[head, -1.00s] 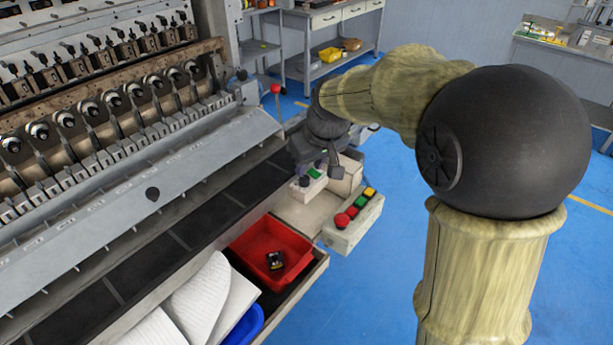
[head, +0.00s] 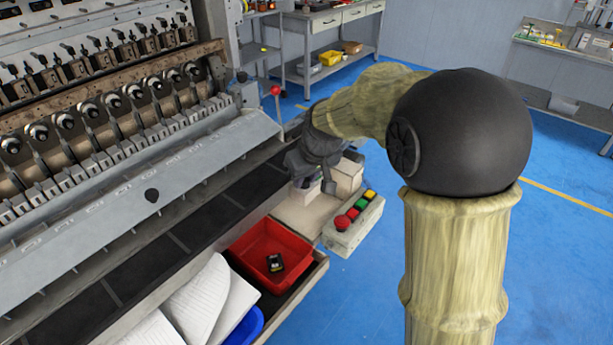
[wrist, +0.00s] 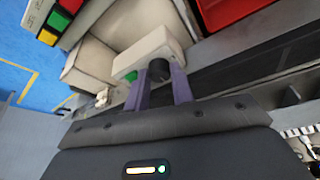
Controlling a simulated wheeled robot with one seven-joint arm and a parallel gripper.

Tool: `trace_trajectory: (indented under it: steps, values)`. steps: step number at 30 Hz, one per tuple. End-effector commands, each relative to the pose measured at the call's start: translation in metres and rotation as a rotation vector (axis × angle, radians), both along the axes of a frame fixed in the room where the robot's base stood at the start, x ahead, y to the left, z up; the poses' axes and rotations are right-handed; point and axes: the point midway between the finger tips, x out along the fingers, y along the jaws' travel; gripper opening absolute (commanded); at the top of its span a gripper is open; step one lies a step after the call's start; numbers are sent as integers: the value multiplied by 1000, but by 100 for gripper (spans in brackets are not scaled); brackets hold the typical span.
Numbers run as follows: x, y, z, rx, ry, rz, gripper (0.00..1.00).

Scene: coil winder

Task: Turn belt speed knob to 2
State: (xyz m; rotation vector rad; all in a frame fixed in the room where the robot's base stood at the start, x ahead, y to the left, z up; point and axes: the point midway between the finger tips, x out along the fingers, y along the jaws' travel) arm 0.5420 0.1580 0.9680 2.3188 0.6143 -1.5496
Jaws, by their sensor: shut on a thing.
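In the wrist view the belt speed knob (wrist: 159,71) is a small black round knob on a pale control box (wrist: 150,47). My gripper (wrist: 162,80) has its two purple fingers on either side of the knob, shut on it. A green part (wrist: 131,76) sits on the same box, left of the fingers. In the head view my gripper (head: 305,183) reaches down over the small pale box, and my wrist hides the knob and most of the box. I cannot read any scale marks or the knob's setting.
A button box with red, green and yellow buttons (head: 351,222) stands just right of the control box. A red tray (head: 262,242) with a small black object lies nearer. The winding machine (head: 100,130) fills the left side. Blue floor on the right is open.

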Motion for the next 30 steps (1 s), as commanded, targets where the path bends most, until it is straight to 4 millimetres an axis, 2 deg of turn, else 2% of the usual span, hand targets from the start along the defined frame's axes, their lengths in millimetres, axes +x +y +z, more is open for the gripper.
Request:
trace_trajectory:
  steps: [11, 30]
  values:
    - [1, -2, 0, 2, 0, 103, 1]
    - [4, -4, 2, 3, 0, 603, 1]
